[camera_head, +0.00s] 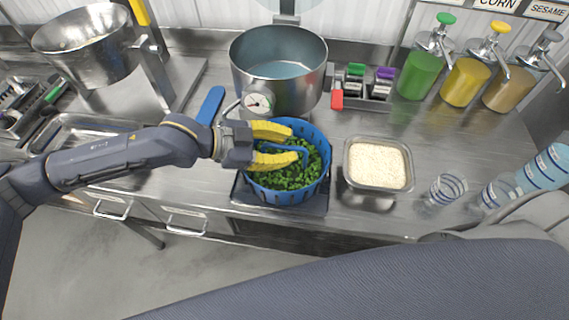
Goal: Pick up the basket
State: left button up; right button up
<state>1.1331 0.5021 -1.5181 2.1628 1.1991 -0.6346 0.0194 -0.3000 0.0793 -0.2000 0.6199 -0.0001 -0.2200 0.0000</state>
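The round blue basket (320,184) stands on a dark scale-like base on the steel counter, in the middle of the head view. It holds chopped green food (290,176). My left gripper (292,144) comes in from the left over the basket. Its two yellow fingers are spread apart, with a blue bar that looks like the basket's handle (303,151) near their tips. I cannot tell whether the fingers touch it. My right gripper is not in view; a large dark arm part fills the lower right.
A steel pot (284,90) with a gauge stands just behind the basket. A metal tray of rice (378,165) is to the right, then clear cups (447,188). Sauce pump bottles (465,80) stand at the back right. A steel bowl (88,48) is at the back left.

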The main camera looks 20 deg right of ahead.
pick_arm(q)
grip_shut()
jog(key=shift+r, duration=0.1)
dwell(0.4)
